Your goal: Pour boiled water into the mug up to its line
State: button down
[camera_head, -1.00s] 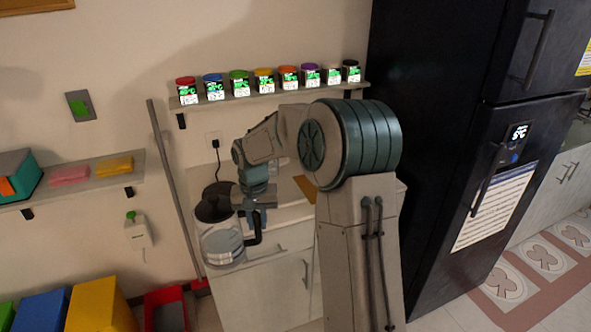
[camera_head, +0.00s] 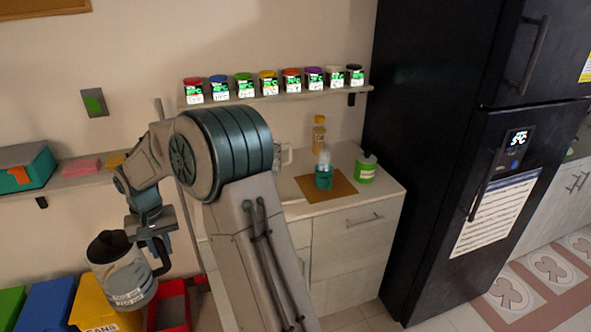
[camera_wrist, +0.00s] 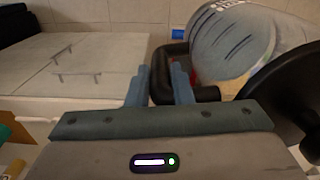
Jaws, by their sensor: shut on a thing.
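A grey, see-through kettle (camera_head: 122,270) with a dark top and black handle hangs at the lower left of the head view, in front of the bins and left of the counter. My gripper (camera_head: 160,236) is shut on its handle. The wrist view shows the fingers (camera_wrist: 160,88) at the black handle (camera_wrist: 170,62), with the kettle body (camera_wrist: 245,45) at upper right. A teal mug (camera_head: 324,180) stands on a brown mat (camera_head: 341,188) on the counter, far right of the kettle, with whitish steam above it. Its line is too small to see.
A green jar (camera_head: 365,170) stands right of the mug and a yellow bottle (camera_head: 319,133) behind it. A clear vessel (camera_head: 284,156) is partly hidden by my arm. Several spice jars line the wall shelf (camera_head: 300,93). A black fridge (camera_head: 440,150) bounds the counter's right.

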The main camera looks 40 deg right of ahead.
aim_at(323, 180)
jog(key=u, duration=1.9)
jog(key=k, duration=2.1)
jog(key=z, duration=1.5)
